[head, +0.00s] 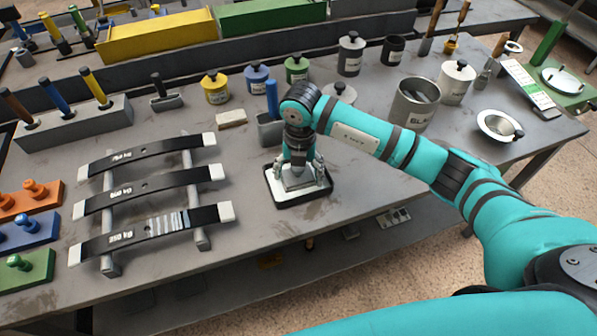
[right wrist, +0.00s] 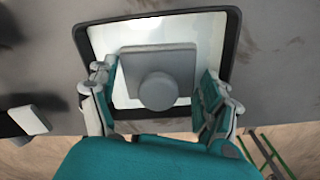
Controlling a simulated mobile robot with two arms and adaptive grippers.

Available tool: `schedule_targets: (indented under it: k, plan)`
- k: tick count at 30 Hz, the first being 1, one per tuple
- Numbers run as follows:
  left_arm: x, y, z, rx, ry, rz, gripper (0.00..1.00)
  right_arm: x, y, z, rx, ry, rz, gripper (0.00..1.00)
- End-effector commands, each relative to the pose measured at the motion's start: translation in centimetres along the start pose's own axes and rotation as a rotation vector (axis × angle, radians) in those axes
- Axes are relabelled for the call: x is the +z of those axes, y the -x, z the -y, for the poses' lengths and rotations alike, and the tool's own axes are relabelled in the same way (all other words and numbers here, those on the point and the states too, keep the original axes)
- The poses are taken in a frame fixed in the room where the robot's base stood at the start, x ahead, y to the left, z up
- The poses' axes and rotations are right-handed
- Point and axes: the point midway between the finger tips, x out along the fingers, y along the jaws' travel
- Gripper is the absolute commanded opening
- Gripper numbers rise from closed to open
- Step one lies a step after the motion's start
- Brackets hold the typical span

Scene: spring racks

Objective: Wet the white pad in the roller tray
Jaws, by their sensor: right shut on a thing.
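The roller tray (head: 303,202) is a shallow, black-rimmed tray with a pale inside, near the table's front edge. It also shows in the right wrist view (right wrist: 233,45). My right gripper (head: 299,168) points down over the tray, shut on the pad, fingers on either side. My left gripper is out of view.
A rack with several dark leaf springs (head: 150,188) stands left of the tray. A grey holder with a blue handle (head: 272,100) and a cream block (head: 231,118) lie behind it. A grey can (head: 415,102) and a metal bowl (head: 500,126) stand to the right.

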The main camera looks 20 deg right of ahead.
Motion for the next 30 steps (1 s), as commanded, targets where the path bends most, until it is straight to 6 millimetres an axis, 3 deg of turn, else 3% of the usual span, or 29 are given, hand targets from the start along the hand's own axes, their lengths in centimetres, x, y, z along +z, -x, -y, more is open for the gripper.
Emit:
schedule_targets:
  k: [14,30]
  plan:
    - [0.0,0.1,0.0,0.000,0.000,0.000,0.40,-0.3,-0.3,0.1,-0.006,0.001,-0.009,0.47]
    - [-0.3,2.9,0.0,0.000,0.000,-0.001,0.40,-0.1,4.0,0.0,-0.002,0.001,-0.003,0.46]
